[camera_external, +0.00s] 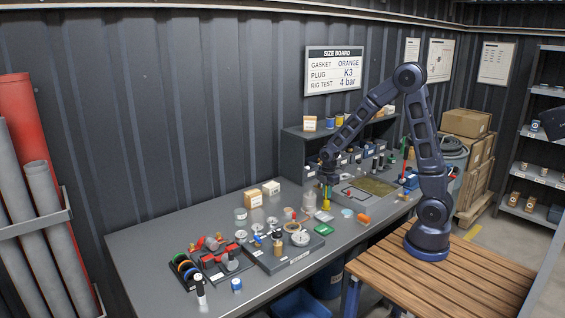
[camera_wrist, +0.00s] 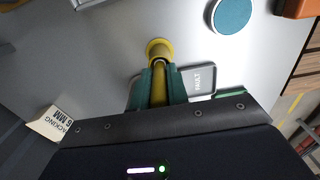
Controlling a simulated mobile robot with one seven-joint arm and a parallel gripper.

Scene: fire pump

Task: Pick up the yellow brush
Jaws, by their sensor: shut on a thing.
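The yellow brush (camera_wrist: 159,47) is upright between the green fingers of my gripper (camera_wrist: 157,86) in the wrist view. The fingers are shut on its shaft, and its wider round yellow end shows beyond the fingertips. In the external view my gripper (camera_external: 327,188) points down over the middle of the grey bench, with the yellow brush (camera_external: 326,204) showing at its tips. I cannot tell whether the brush touches the bench top. The lower part of the gripper body hides the rest of the brush in the wrist view.
A teal disc (camera_wrist: 231,14), an orange piece (camera_wrist: 301,8) and a small packing box (camera_wrist: 52,125) are around. A tray of small parts (camera_external: 290,262) lies left; a shelf unit (camera_external: 293,150) stands behind.

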